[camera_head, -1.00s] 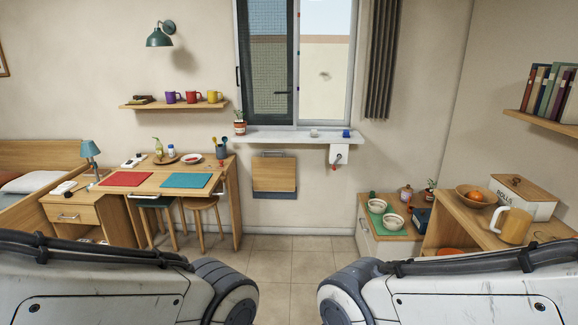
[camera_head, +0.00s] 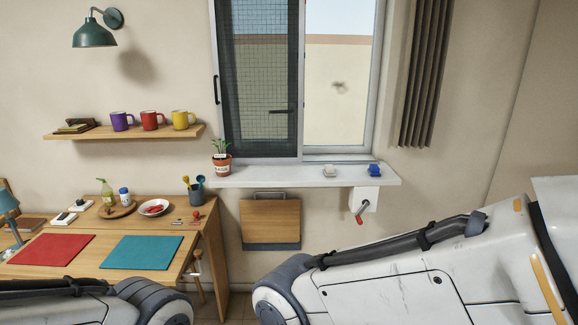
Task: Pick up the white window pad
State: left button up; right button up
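A small white pad (camera_head: 330,170) sits on the window sill (camera_head: 290,178), below the right part of the window. A blue pad (camera_head: 375,170) sits to its right on the same sill. My two arms show at the bottom of the view, but neither gripper is in view. Nothing covers the white pad.
A potted plant (camera_head: 221,163) stands at the sill's left end. A white box with a red-ended crank (camera_head: 362,203) hangs under the sill's right end. A folded wooden panel (camera_head: 270,221) is on the wall below. A desk (camera_head: 206,236) stands at left.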

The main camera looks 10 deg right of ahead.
aim_at(329, 171)
jog(key=z, duration=0.25)
jog(key=i, duration=2)
jog(key=z, duration=0.4)
